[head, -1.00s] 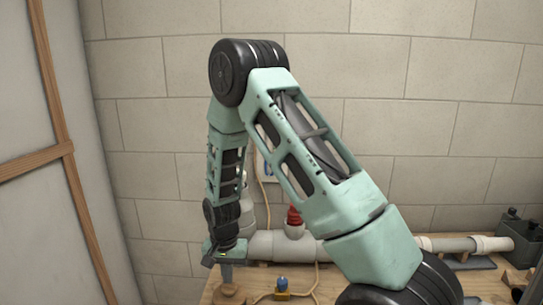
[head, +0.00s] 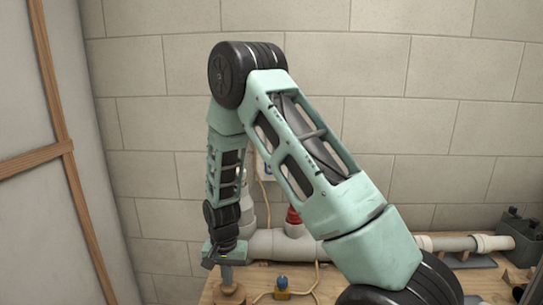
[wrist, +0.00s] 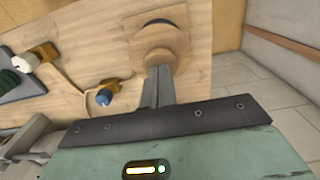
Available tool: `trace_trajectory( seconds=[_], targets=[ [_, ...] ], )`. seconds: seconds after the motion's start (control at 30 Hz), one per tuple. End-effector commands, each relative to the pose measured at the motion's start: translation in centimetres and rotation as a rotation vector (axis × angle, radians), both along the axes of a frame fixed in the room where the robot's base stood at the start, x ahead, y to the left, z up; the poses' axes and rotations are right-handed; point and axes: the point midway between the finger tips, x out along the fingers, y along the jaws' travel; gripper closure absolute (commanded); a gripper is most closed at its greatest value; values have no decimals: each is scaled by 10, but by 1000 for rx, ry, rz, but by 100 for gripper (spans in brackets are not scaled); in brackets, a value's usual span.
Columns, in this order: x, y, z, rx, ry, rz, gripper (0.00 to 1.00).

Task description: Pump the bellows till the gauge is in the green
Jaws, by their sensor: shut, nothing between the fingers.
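A round wooden piece (wrist: 157,46), which looks like the bellows top, sits on the bench at the top middle of the wrist view, with a dark patch at its far side. It also shows low in the head view (head: 229,294). My gripper (wrist: 158,76) is shut and empty, its fingers pointing at the near edge of this wooden piece. In the head view my gripper (head: 227,280) is right above it; I cannot tell whether they touch. No gauge dial can be read; a pale panel (head: 267,172) on the wall is mostly hidden behind my arm.
A blue knob on a yellow base (head: 282,287) stands to the right on the wooden bench (wrist: 195,75), with a cord beside it. A thick grey pipe (head: 265,244) and a red fitting (head: 293,214) stand behind. Dark boxes (head: 518,228) are at far right.

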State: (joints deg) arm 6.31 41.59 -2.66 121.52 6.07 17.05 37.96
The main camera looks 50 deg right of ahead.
Motion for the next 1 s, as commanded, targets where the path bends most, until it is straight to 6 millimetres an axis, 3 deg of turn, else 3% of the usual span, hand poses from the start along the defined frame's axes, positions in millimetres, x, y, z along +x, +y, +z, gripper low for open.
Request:
trace_trajectory(
  seconds=[0.57,1.0],
  targets=[
    [0,0,-30,-1,-1,1,100],
    [0,0,-4,-1,-1,0,100]
  ],
)
